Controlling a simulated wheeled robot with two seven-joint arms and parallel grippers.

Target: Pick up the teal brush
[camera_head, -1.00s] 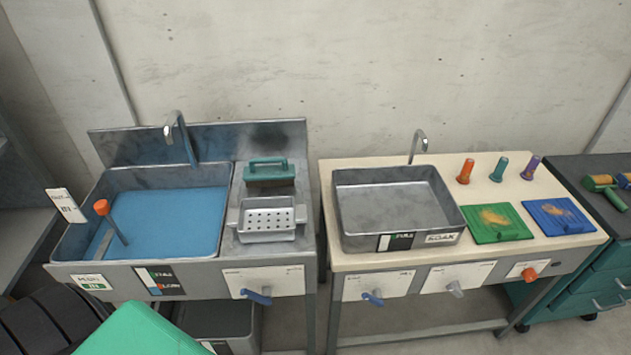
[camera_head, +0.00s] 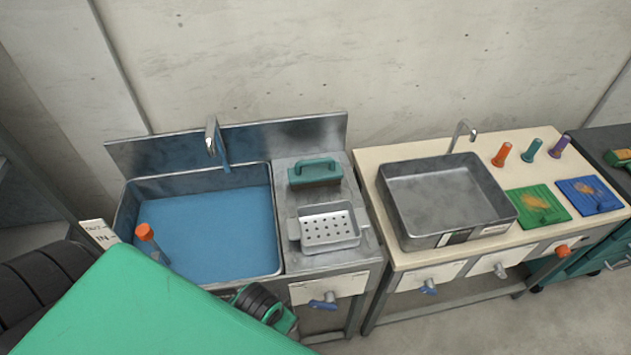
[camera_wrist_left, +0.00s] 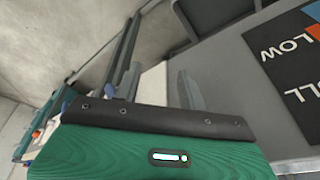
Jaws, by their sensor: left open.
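The teal brush (camera_head: 316,171) has a teal loop handle on a brownish block. It rests on the metal ledge right of the blue-filled sink, behind a perforated tray. My green left arm fills the lower left of the head view; its black wrist part is in front of the sink unit, below and left of the brush. In the left wrist view my left gripper (camera_wrist_left: 158,82) shows two grey fingers apart, with no object seen between them. The brush is not identifiable in that view. My right gripper is not in view.
The perforated metal tray (camera_head: 328,228) stands in front of the brush. The sink (camera_head: 277,228) holds an orange-capped stick (camera_head: 150,240). A faucet (camera_head: 213,140) rises behind it. A grey basin (camera_head: 440,195) sits on the right table (camera_head: 372,160). Valve handles (camera_head: 325,301) project from the front.

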